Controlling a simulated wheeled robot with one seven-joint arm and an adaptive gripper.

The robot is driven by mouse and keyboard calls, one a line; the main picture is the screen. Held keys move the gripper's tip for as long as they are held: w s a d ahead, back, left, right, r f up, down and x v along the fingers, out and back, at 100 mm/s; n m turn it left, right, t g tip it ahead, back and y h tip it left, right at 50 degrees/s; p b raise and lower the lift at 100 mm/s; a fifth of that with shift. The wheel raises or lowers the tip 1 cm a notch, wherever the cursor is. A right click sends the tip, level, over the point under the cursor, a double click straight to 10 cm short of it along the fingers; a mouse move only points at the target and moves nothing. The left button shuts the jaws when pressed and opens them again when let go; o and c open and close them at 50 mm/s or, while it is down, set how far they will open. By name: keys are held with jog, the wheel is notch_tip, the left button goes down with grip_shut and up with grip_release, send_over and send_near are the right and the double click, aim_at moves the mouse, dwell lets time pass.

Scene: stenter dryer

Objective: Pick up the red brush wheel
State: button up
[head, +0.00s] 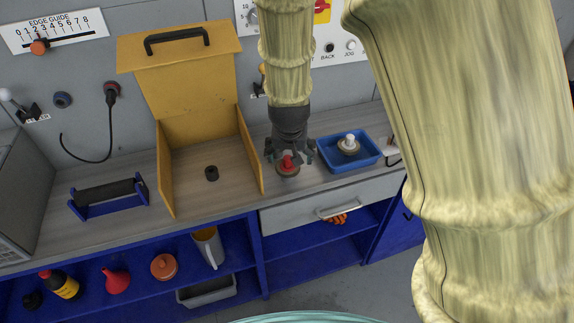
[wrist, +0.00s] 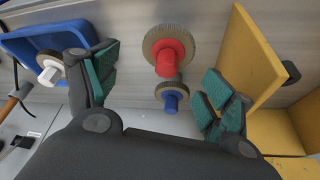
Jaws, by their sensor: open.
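The red brush wheel, a bristled disc with a red hub, sits on the worktop right of the yellow box and shows in the head view (head: 288,172) and the wrist view (wrist: 168,55). My gripper (head: 289,155) points down right over it. In the wrist view, my gripper (wrist: 156,82) is open and empty, with the red wheel between and beyond its fingers. A smaller brush wheel with a blue hub (wrist: 172,97) is close beside the red one; I cannot tell whether they touch. The blue-hubbed wheel is hidden in the head view.
A blue tray (head: 326,158) on the right holds a white-hubbed brush wheel (head: 348,146). A black roller on a blue stand (head: 108,194) is farther left.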

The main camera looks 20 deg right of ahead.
aim_at(288, 158)
jog(key=shift+x, duration=1.15)
jog(key=shift+w+a+f+p, duration=0.1)
jog(key=shift+w+f+p, duration=0.15)
jog(key=shift+f, duration=0.3)
jog(key=shift+w+a+f+p, duration=0.1)
jog(key=shift+f+p, duration=0.25)
jog(key=shift+f, duration=0.15)
jog(key=shift+w+f+p, duration=0.2)
jog(key=shift+f+p, duration=0.1)
jog(key=shift+f, duration=0.25)
jog(key=shift+x, duration=1.05)
jog(key=c, duration=1.1)
